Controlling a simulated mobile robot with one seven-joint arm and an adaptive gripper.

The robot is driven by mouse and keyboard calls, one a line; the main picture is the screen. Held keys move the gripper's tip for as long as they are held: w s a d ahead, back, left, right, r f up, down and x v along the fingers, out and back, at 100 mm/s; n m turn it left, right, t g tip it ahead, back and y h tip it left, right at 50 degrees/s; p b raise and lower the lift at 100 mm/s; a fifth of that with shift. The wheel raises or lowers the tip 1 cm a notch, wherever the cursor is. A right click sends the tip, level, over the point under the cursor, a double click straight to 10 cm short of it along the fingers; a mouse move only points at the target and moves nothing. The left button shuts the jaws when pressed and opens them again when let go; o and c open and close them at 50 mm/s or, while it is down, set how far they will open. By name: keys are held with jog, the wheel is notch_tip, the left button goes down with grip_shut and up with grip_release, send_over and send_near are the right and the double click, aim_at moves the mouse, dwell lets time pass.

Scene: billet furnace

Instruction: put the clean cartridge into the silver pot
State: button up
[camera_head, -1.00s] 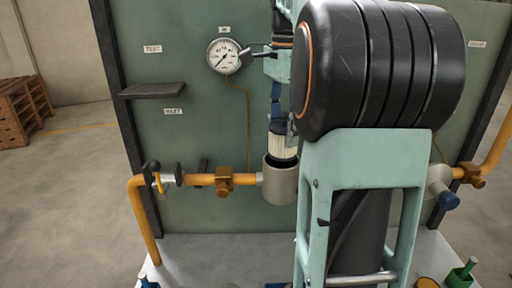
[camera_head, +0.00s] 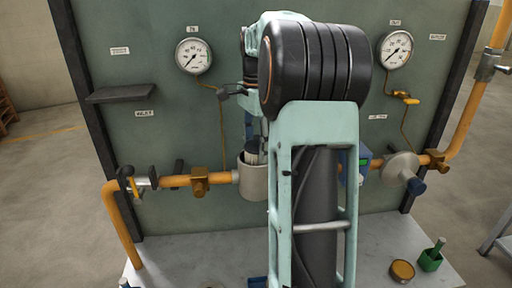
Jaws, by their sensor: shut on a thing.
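The silver pot (camera_head: 254,184) is an open-topped grey cylinder set in the orange pipe line, left of my arm. The pale pleated cartridge (camera_head: 251,157) is upright at the pot's mouth. Its lower part is hidden inside the pot, and only a short upper part with a dark top shows above the rim. My gripper (camera_head: 254,139) is directly above the pot, shut on the cartridge's top. My arm hides part of the gripper and the right side of the pot.
Orange pipe (camera_head: 170,181) with brass fittings runs left of the pot. Two gauges, a left one (camera_head: 193,56) and a right one (camera_head: 395,49), are on the green panel. A dark shelf (camera_head: 121,93) juts out at left.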

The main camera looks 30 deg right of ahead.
jog(key=shift+f, duration=0.1)
jog(key=shift+s+a+f+b, duration=0.2)
jog(key=shift+f+b, duration=0.1)
jog(key=shift+f, duration=0.3)
jog(key=o, duration=1.1)
jog(key=shift+f, duration=0.1)
jog(key=shift+o, duration=1.3)
jog(key=shift+w+d+f, duration=0.1)
jog(key=shift+w+d, duration=0.05)
jog(key=shift+r, duration=0.25)
notch_tip(320, 180, up, 13)
jog(key=shift+r+p, duration=0.2)
jog(key=shift+p, duration=0.65)
jog(key=shift+w, duration=0.1)
